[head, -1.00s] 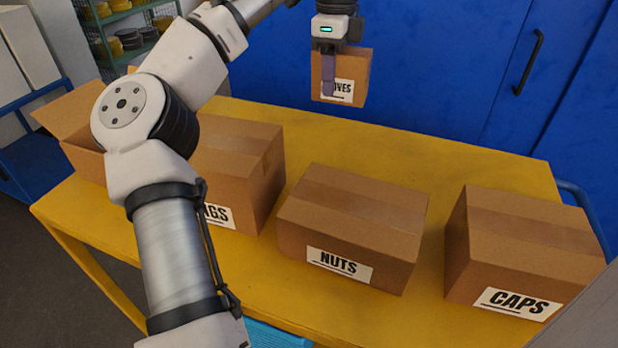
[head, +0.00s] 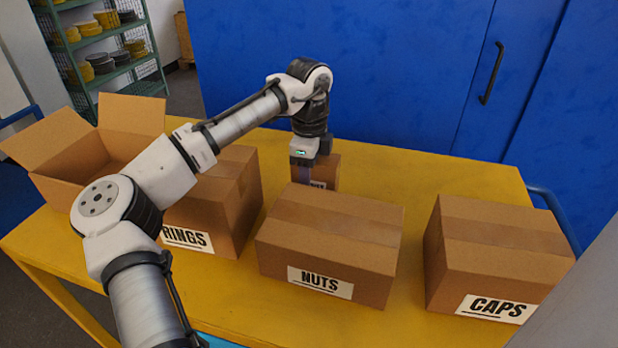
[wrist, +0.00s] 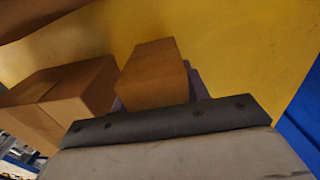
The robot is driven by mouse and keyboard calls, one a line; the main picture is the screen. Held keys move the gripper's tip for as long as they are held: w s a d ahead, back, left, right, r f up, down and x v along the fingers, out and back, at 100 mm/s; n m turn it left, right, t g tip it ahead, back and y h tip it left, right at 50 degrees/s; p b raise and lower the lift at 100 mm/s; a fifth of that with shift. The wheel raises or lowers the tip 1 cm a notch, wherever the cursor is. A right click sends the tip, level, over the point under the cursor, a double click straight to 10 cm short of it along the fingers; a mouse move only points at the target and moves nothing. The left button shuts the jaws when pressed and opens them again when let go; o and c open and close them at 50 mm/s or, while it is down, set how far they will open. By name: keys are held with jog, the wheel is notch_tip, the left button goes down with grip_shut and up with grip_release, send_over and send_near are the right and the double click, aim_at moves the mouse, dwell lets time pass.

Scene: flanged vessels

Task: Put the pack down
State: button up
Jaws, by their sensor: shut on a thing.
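The pack (head: 328,170) is a small brown carton with a white label, mostly hidden by the NUTS box in the head view. My gripper (head: 306,176) is shut on it and points down from above, just behind the NUTS box. In the wrist view the pack (wrist: 152,72) sits between the purple fingers, over the yellow table top. The lower part of the pack is hidden in the head view, so I cannot tell whether it touches the table.
The yellow table (head: 405,170) bears an open carton (head: 75,160) at left, then closed boxes RINGS (head: 215,205), NUTS (head: 330,240) and CAPS (head: 495,255). Bare table lies behind NUTS and CAPS. A blue cabinet (head: 400,80) stands behind, a green shelf rack (head: 105,50) at back left.

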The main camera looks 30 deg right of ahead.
jog(key=shift+f, duration=1.05)
jog(key=shift+f, duration=0.1)
jog(key=o, duration=1.2)
jog(key=shift+c, duration=0.2)
notch_tip(320, 180, up, 12)
jog(key=shift+r+b, duration=0.1)
jog(key=shift+b, duration=0.55)
